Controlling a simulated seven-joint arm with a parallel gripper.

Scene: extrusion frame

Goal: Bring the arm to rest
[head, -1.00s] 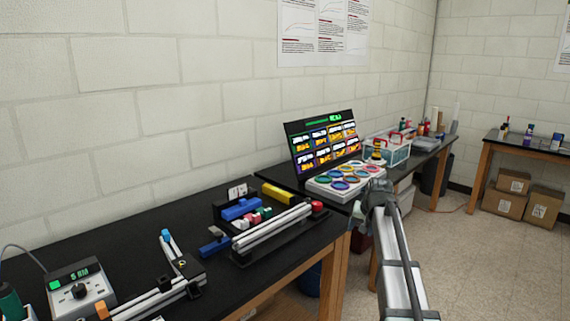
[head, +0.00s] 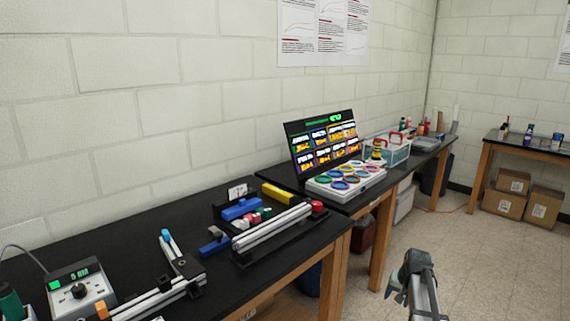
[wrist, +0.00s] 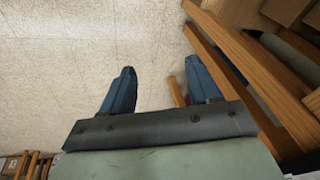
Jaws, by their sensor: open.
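My gripper (head: 392,284) hangs over open floor to the right of the benches in the head view, at the end of my arm, which comes in from the bottom. It is clear of the bench edges.
The black bench (head: 120,245) holds an extrusion frame (head: 272,228), colored blocks and a meter (head: 80,289). A second bench carries a screen (head: 322,145) and a tray of colored discs (head: 346,180). Wooden legs (wrist: 250,75) stand right of the fingers. The floor (head: 480,260) is clear.

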